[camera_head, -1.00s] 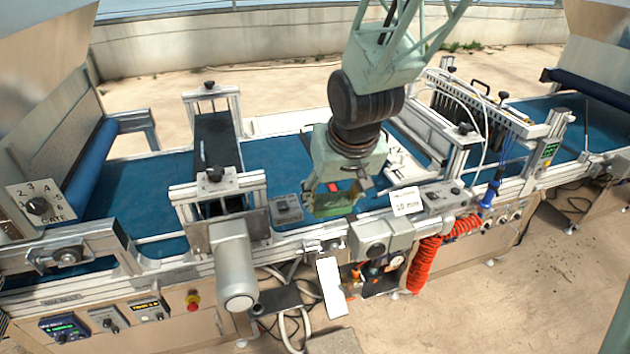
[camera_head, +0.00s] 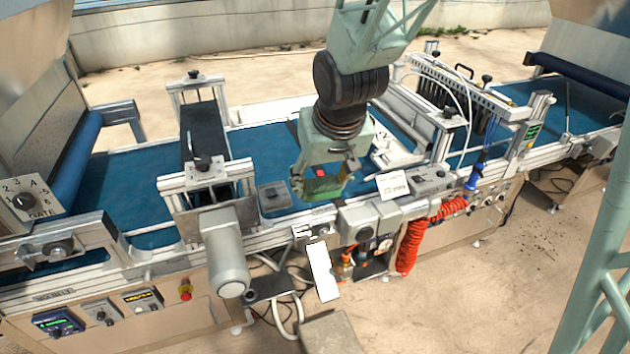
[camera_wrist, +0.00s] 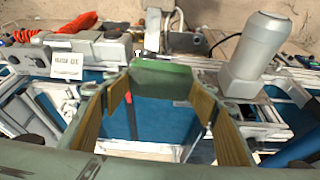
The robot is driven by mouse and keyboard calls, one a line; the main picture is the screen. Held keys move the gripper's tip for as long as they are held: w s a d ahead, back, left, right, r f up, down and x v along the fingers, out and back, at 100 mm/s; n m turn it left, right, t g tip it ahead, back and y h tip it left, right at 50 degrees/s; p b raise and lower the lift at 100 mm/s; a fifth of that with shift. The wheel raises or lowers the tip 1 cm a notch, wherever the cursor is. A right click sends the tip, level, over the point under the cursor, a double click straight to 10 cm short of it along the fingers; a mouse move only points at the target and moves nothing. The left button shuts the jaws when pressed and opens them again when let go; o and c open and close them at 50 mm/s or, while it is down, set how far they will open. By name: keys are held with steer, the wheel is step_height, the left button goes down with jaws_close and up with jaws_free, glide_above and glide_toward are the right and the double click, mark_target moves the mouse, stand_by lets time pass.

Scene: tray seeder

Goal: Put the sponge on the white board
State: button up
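The green sponge (camera_head: 322,188) is between the fingertips of my gripper (camera_head: 324,182), above the blue conveyor near its front rail. The white board (camera_head: 322,272) is a narrow tilted panel low at the front of the machine, below and in front of the gripper. It appears in the wrist view as a small pale strip (camera_wrist: 153,30) beyond the sponge. The sponge is apart from the board.
A white label card (camera_head: 393,184) and a grey control box (camera_head: 432,180) stand right of the gripper on the front rail. A grey motor cylinder (camera_head: 224,255) juts out left of the board. A coiled orange hose (camera_head: 411,245) hangs to the right.

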mark_target(332, 192)
steer(key=shift+s+d+r, duration=0.1)
steer(key=shift+s+r, duration=0.05)
steer(key=shift+s, duration=0.4)
steer(key=shift+s+d+r, duration=0.1)
steer(key=shift+s, duration=0.4)
steer(key=shift+s+d+b, duration=0.25)
steer(key=shift+s+b, duration=0.1)
steer(key=shift+s, duration=0.8)
steer(key=shift+w+d, duration=0.1)
steer(key=shift+d, duration=0.05)
steer(key=shift+w+d+b, duration=0.2)
steer(key=shift+d+b, duration=0.2)
steer(key=shift+d, duration=0.15)
steer(key=w+d+m+h+b, duration=0.1)
steer(key=d+m+b, duration=0.8)
steer(key=d, duration=2.1)
steer(key=shift+w+h+b, duration=0.35)
steer(key=shift+h+b, duration=0.55)
steer(key=shift+h, duration=0.3)
steer(key=shift+w+a, duration=0.1)
